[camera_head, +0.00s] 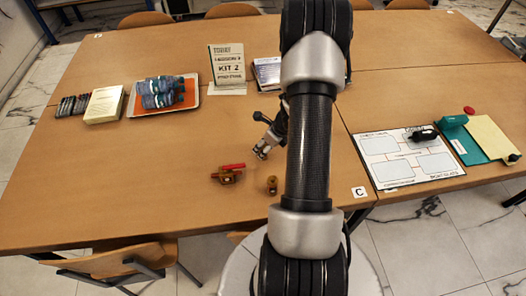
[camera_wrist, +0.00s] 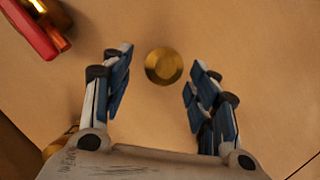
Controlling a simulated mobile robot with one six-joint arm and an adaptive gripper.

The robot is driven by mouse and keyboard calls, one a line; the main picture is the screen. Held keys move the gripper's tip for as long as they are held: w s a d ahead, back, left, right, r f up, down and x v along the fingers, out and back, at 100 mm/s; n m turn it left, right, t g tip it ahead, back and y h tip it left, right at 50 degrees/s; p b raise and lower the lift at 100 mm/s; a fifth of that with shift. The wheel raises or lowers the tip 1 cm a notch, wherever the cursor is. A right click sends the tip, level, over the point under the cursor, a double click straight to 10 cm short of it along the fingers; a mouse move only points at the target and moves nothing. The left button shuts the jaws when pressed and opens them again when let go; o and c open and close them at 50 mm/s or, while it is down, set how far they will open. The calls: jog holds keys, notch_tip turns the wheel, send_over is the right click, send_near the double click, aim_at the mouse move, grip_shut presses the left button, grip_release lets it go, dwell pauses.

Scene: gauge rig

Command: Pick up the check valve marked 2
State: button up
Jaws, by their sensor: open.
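My gripper (camera_head: 262,153) is open and points down at the table, just beyond a small brass fitting (camera_head: 272,185) in the head view. In the wrist view, a round brass piece (camera_wrist: 163,66), seen end-on, lies between the two spread fingertips of my gripper (camera_wrist: 160,75), with gaps on both sides.
Another brass bit (camera_wrist: 58,143) shows partly behind my gripper in the wrist view. A white layout board (camera_head: 405,160) with a black part on it lies right of my arm. An orange tray (camera_head: 187,98) and a KIT 2 sign (camera_head: 227,66) stand farther back. The left table is mostly clear.

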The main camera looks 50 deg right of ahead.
jog(key=b+x, duration=0.1)
jog(key=x, duration=0.3)
jog(key=shift+w+f+b, duration=0.1)
jog(key=shift+f+b, duration=0.05)
jog(key=shift+b, duration=0.15)
jog(key=c, duration=1.2)
